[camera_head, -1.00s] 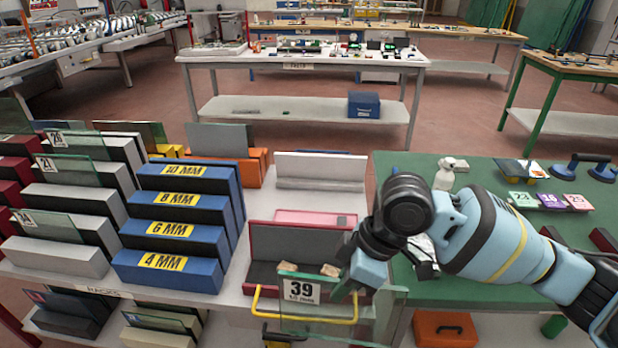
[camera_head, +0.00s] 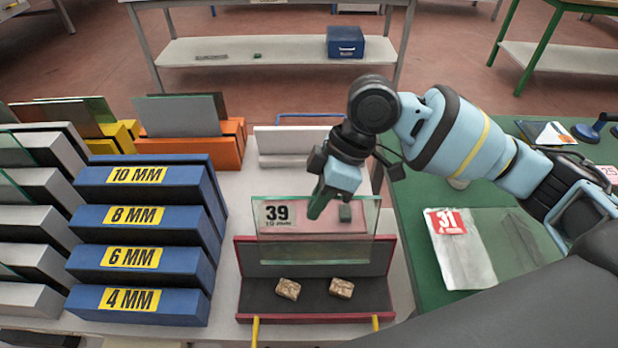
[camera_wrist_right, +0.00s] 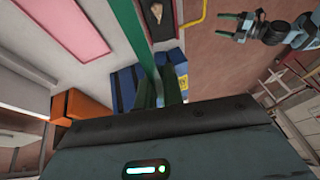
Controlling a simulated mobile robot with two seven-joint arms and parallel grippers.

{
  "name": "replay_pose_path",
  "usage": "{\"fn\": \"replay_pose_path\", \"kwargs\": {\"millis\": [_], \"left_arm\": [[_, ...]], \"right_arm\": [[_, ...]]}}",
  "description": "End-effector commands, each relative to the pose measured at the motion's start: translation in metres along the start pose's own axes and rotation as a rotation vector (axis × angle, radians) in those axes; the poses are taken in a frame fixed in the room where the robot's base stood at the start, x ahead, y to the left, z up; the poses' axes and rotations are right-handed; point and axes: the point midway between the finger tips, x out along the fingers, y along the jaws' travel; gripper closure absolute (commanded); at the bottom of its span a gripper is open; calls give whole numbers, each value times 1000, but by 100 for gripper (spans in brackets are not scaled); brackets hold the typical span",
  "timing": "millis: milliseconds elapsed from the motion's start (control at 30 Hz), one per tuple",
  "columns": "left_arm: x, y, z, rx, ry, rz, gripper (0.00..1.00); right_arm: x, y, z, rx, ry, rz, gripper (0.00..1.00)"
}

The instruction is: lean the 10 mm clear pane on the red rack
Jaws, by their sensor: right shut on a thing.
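My right gripper (camera_head: 325,202) is shut on the top edge of a clear pane (camera_head: 290,250) with a white label reading 39. The pane is upright, over the red rack (camera_head: 240,285) and overlapping its back wall; I cannot tell whether its lower edge touches. The rack has a dark floor with two small tan blocks (camera_head: 341,288). In the right wrist view the pane (camera_wrist_right: 148,60) shows nearly edge-on as a green strip. My left gripper (camera_wrist_right: 228,25) shows there, open and empty, off to the side; it is out of the head view.
Blue stepped blocks (camera_head: 140,260) marked 4 to 10 MM stand left of the rack. Orange (camera_head: 190,150) and white (camera_head: 290,143) racks stand behind. A wrapped item labelled 31 (camera_head: 460,250) lies on the green table (camera_head: 410,195) at right. A pink pad shows behind the pane.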

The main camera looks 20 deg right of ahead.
Motion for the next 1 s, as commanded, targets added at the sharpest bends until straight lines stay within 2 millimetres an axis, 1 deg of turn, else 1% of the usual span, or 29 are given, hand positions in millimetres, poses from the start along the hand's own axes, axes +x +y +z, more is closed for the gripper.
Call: {"fn": "replay_pose_path", "kwargs": {"millis": [433,567,700,800,1000], "left_arm": [[-2,1,4,-1,-8,1,34],[-2,0,-1,0,0,0,34],[-4,0,-12,3,19,-2,34],[-3,0,-6,1,10,-1,34],[-2,0,0,0,-1,0,34]], "right_arm": [[-2,0,-2,-1,4,1,100],[-3,0,-2,-1,5,2,100],[-6,-1,-2,-2,6,5,100],[5,2,2,0,4,-1,100],[19,5,8,1,4,-2,100]]}}
